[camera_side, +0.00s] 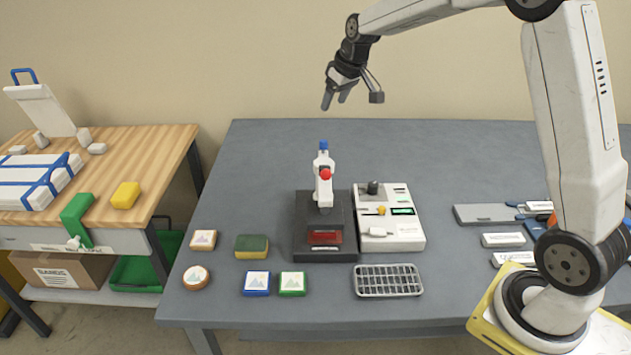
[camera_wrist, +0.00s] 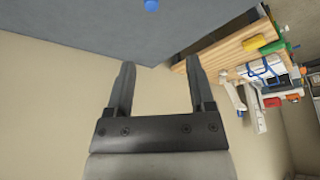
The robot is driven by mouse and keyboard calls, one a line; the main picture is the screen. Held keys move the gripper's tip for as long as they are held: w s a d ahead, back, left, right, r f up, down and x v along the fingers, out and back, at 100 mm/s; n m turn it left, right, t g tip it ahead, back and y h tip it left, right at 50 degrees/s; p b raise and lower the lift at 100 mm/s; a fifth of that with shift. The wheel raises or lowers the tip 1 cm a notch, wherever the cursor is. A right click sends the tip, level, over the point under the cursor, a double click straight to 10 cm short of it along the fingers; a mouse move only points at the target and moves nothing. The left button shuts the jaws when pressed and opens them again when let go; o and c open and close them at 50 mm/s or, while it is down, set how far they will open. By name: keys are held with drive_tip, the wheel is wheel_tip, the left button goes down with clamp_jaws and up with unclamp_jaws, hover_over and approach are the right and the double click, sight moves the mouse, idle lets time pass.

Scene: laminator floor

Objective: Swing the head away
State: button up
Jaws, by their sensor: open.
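The head (camera_side: 322,178) is a white upright piece with a red ball on its front and a blue knob (camera_side: 323,146) on top. It stands on a dark base (camera_side: 325,241) with a red window, on the grey table. In the wrist view a blue round knob (camera_wrist: 151,4) shows at the top edge. My gripper (camera_side: 335,101) is open and empty, well above the table and behind the head, apart from it. In the wrist view my two fingers (camera_wrist: 160,80) are spread with nothing between them.
A white control box (camera_side: 390,232) stands right of the base, with a wire rack (camera_side: 388,281) in front. A sponge (camera_side: 251,246) and several picture tiles lie to the left. A wooden bench (camera_side: 150,150) stands at far left. The table's back is clear.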

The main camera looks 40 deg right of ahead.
drive_tip(key=w+d, duration=0.1)
approach(323, 141)
drive_tip(key=f, duration=0.1)
drive_tip(key=shift+w+d+f, duration=0.1)
drive_tip(key=shift+w+f, duration=0.1)
drive_tip(key=shift+f, duration=0.1)
drive_tip(key=shift+x, duration=3.75)
drive_tip(key=shift+w, duration=0.1)
clamp_jaws()
